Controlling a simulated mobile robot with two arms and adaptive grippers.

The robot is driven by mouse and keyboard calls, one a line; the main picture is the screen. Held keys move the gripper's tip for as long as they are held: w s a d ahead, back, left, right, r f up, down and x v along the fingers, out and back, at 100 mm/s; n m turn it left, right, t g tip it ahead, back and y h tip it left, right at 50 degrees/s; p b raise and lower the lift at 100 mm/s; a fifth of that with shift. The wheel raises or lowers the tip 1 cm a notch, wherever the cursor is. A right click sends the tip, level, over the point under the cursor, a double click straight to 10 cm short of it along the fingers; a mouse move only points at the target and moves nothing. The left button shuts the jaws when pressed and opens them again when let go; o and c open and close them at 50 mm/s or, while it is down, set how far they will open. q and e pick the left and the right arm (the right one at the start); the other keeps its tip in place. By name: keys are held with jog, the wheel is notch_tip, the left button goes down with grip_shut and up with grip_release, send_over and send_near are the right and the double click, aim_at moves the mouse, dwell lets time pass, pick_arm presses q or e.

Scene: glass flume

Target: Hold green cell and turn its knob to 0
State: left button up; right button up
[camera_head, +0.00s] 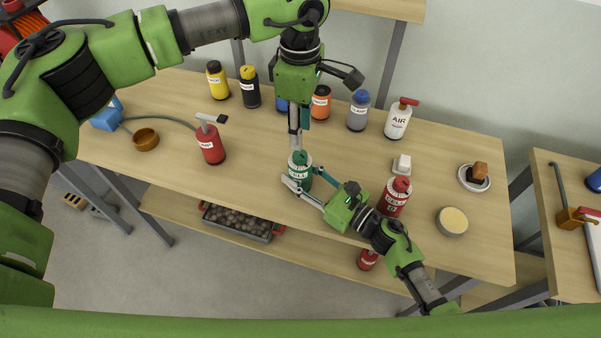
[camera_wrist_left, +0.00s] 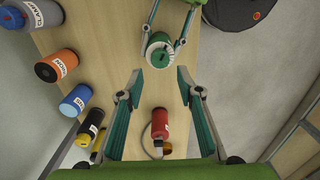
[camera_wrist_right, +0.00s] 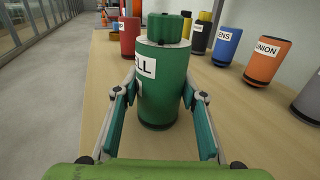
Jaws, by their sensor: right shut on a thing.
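The green cell (camera_head: 303,176) stands upright on the bench near its front edge. It is a green cylinder with a white CELL label and a green knob (camera_wrist_right: 165,27) on top. My right gripper (camera_head: 298,183) is shut on its body; in the right wrist view a finger lies on each side of the green cell (camera_wrist_right: 163,100). My left gripper (camera_head: 295,135) points down above the cell, its fingers apart and empty. In the left wrist view (camera_wrist_left: 158,72) they spread wide, with the knob (camera_wrist_left: 161,59) beyond the tips. The knob's reading is too small to tell.
A red CELL canister (camera_head: 396,197) stands to the right. Yellow, black, blue, orange and grey bottles line the back, with a white AIR bottle (camera_head: 397,122). Bare bench lies between the red bottle and the green cell.

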aim_at(300, 154)
pick_arm(q)
jog(key=shift+f, duration=3.65)
jog(key=c, duration=0.6)
